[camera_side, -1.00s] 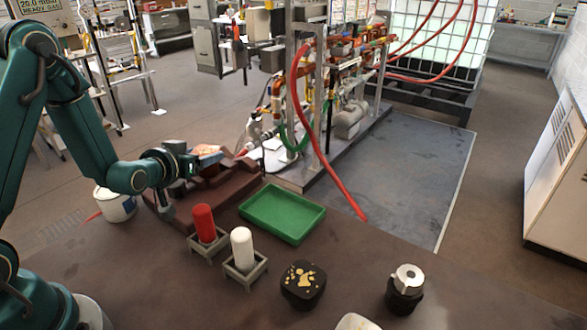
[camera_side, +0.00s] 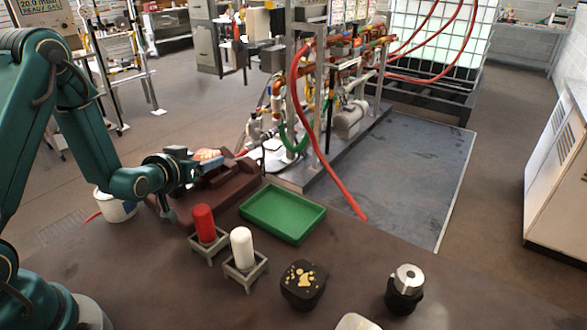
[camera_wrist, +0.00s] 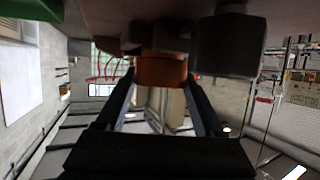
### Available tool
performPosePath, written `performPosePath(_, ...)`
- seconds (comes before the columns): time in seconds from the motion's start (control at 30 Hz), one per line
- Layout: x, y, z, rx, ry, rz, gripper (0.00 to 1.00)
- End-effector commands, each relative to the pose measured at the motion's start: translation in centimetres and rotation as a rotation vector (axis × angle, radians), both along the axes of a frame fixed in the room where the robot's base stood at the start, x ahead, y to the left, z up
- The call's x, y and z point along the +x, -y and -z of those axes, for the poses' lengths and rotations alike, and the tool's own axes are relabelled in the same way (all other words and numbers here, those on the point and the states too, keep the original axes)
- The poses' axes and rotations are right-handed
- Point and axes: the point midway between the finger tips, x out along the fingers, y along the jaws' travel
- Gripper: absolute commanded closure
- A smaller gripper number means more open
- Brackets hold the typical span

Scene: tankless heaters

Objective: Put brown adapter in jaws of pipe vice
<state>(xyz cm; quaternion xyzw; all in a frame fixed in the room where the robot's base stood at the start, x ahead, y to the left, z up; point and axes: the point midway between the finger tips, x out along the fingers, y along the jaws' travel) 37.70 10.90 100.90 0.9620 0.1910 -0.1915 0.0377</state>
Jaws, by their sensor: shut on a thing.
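The brown adapter (camera_wrist: 160,70) shows orange-brown between the fingertips of my gripper (camera_wrist: 160,84) in the wrist view. My gripper is shut on it. In the side view my gripper (camera_side: 212,160) is at the pipe vice (camera_side: 235,193), a dark red-brown block on the bench. The adapter (camera_side: 207,154) shows there as a small orange patch by the fingers. In the wrist view dark parts, seemingly of the vice (camera_wrist: 228,45), lie right beside and behind the adapter. I cannot tell whether the adapter is between the jaws or touching them.
A green tray (camera_side: 283,214) lies right of the vice. A red cylinder (camera_side: 203,221) and a white cylinder (camera_side: 241,247) stand in grey holders in front. A black box with gold marks (camera_side: 303,284) and a black-and-silver item (camera_side: 404,288) stand farther right. A white bucket (camera_side: 118,206) is left.

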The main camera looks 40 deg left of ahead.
Motion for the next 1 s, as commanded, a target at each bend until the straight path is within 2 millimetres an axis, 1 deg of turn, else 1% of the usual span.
performPosePath(0.13, 0.1, 0.0, 0.2, 0.002, 0.005, 0.0, 1.0)
performPosePath(0.17, 0.1, 0.0, 0.1, 0.002, 0.006, 0.0, 0.19)
performPosePath(0.2, 0.1, 0.0, 0.1, 0.002, 0.006, 0.0, 0.04)
performPosePath(0.23, 0.1, 0.0, 0.1, 0.002, 0.005, 0.0, 0.0)
performPosePath(0.43, 0.0, 0.0, 0.3, -0.001, -0.002, 0.0, 0.0)
performPosePath(0.57, 0.0, 0.0, -0.1, 0.0, 0.001, 0.0, 0.0)
performPosePath(0.67, 0.1, 0.0, -0.9, 0.002, 0.005, 0.0, 0.0)
performPosePath(0.9, 0.1, 0.0, -4.1, 0.005, 0.011, 0.0, 0.0)
performPosePath(1.0, -1.1, -1.3, -5.0, 0.003, 0.009, -0.008, 0.0)
